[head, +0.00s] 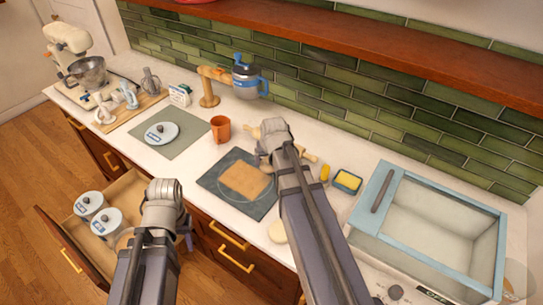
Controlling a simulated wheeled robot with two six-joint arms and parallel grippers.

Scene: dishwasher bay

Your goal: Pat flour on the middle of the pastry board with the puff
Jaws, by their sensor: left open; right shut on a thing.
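A tan square pastry board (245,180) lies on a dark mat (236,206) on the counter. My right gripper (268,160) is over the far right corner of the board, jaws down. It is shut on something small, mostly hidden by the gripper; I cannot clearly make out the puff. I cannot tell whether it touches the board. My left gripper (166,192) is over the open drawer (62,238), apart from the board. Its fingers are hardly visible. No flour can be made out on the board.
Two lidded canisters (105,221) stand in the drawer beside my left gripper. A rolling pin (308,156) lies behind my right gripper. An orange mug (220,129), a yellow sponge (347,181) and a blue-rimmed sink (405,245) surround the board.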

